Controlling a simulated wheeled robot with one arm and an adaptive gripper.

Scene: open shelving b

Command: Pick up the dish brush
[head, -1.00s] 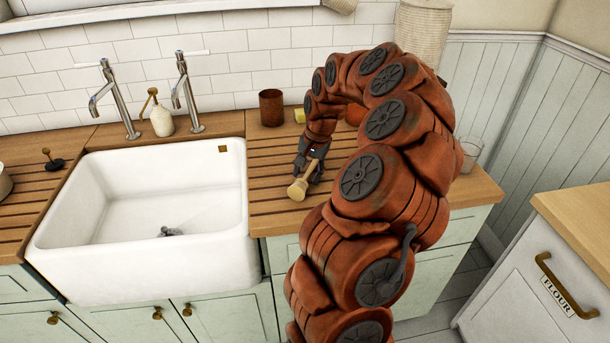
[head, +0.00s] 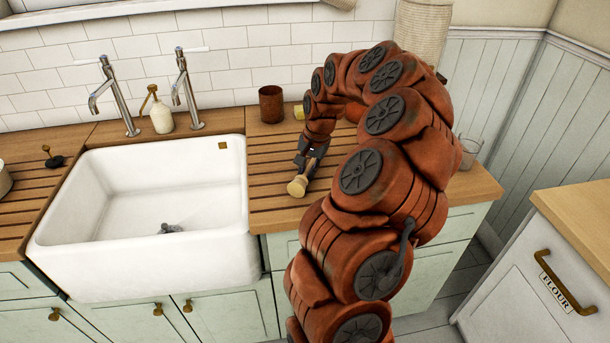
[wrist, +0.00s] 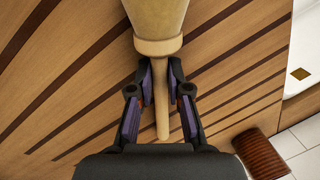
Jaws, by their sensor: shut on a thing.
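The dish brush has a pale tan head (head: 298,187) and a thin wooden handle (wrist: 161,105). It is on or just above the slatted wooden counter right of the sink; I cannot tell if it is lifted. My gripper (head: 311,160) reaches it from behind, pointing down. In the wrist view my gripper (wrist: 159,75) is shut on the handle just below the collar, with one dark finger on each side. The brush head runs out of the top of that view.
The white sink (head: 215,222) lies left of the gripper. A brown cup (head: 271,105) stands behind it, with a small yellow block (head: 299,112) beside the cup. A clear glass (head: 469,153) stands right of my arm. The slatted counter (head: 265,180) has free room left of the brush.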

